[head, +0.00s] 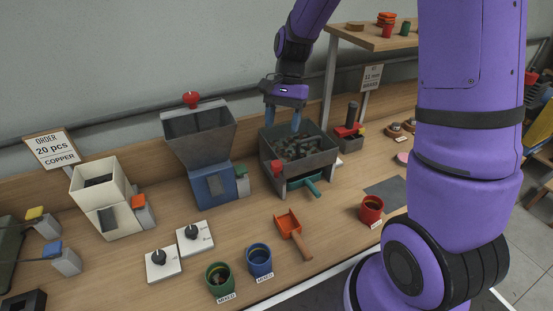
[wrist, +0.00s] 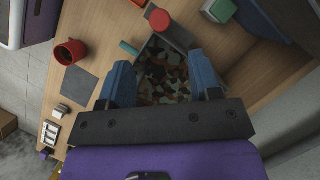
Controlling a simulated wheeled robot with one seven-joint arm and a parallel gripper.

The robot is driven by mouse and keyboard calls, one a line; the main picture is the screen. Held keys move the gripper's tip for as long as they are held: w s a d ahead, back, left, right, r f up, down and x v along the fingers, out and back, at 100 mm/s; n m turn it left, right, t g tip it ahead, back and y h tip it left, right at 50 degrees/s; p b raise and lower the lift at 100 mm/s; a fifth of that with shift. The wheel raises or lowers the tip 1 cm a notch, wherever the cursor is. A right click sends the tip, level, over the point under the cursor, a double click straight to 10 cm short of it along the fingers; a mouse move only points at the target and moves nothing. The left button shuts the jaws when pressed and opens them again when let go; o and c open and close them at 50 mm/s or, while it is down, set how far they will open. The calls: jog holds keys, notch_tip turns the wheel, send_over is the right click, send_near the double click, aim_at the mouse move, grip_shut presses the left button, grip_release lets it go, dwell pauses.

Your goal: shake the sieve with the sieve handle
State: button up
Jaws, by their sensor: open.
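The sieve (head: 319,159) is a dark square box on the bench, filled with small mixed brown, green and grey pieces (wrist: 163,75). A teal bar (head: 312,190) sticks out low at its front, and it also shows in the wrist view (wrist: 129,48). A red knob (head: 277,167) is at its front left corner. I cannot tell for sure which of these is the sieve handle. My gripper (head: 283,124) is open over the back part of the sieve, pointing down. In the wrist view its blue fingers (wrist: 160,63) stand apart with the pieces visible between them, holding nothing.
A blue hopper (head: 221,186) stands left of the sieve, and a red-and-grey device (head: 347,132) to its right. An orange scoop (head: 288,224), a red cup (head: 371,208), green cup (head: 219,278) and blue cup (head: 259,260) stand in front. A dark mat (head: 386,190) lies at right.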

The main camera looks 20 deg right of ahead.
aim_at(277, 163)
jog(key=x, duration=1)
jog(key=shift+f, duration=0.3)
